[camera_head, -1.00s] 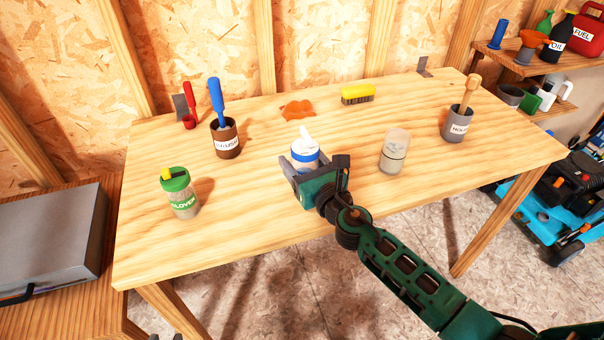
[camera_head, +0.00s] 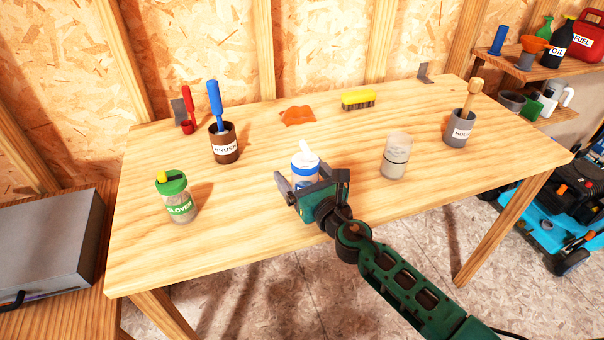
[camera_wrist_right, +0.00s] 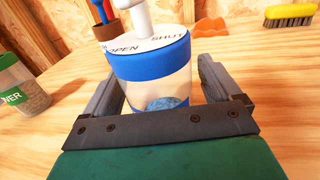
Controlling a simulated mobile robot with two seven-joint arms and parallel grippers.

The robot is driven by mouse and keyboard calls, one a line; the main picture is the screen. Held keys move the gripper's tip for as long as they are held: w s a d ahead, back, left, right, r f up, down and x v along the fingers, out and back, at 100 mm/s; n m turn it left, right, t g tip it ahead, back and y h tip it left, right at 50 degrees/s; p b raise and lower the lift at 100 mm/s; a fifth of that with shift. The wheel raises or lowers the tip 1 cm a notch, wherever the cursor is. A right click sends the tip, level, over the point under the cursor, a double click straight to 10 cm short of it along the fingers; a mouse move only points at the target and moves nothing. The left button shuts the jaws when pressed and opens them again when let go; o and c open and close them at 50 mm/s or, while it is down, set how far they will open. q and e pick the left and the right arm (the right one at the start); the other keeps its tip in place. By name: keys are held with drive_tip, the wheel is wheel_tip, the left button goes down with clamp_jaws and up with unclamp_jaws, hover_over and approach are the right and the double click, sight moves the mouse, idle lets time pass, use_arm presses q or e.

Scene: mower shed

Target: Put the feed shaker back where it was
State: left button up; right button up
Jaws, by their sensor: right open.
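A clear shaker with a blue band (camera_head: 304,174) and a white lid stands upright at the middle of the table, toward the front. The wrist view shows the same shaker (camera_wrist_right: 150,68) with OPEN and SHUT on its lid, a white knob and blue contents. I see no feed label on it. My right gripper (camera_head: 311,184) is open around it, one finger on each side. My gripper hides the shaker's base. Another shaker, with a green lid and a CLOVER label (camera_head: 177,199), stands at the table's left front. My left gripper is not in view.
A frosted jar (camera_head: 395,157) stands to the right, near my right arm. A brown cup (camera_head: 224,146), an orange cloth-like piece (camera_head: 297,115), a yellow brush (camera_head: 358,99) and a grey cup (camera_head: 459,130) stand farther back. The table's front middle (camera_head: 235,225) is clear.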

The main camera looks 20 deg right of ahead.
drive_tip(key=shift+r, duration=0.1)
drive_tip(key=shift+r+p, duration=0.25)
drive_tip(key=shift+p, duration=0.1)
drive_tip(key=s, duration=0.3)
drive_tip(key=s+d, duration=0.1)
drive_tip(key=s, duration=0.2)
drive_tip(key=s+d+b, duration=0.1)
drive_tip(key=s, duration=0.3)
drive_tip(key=shift+s+f, duration=0.1)
drive_tip(key=shift+f, duration=0.15)
drive_tip(key=shift+s+d, duration=0.15)
drive_tip(key=shift+s, duration=0.5)
drive_tip(key=shift+s+r, duration=0.15)
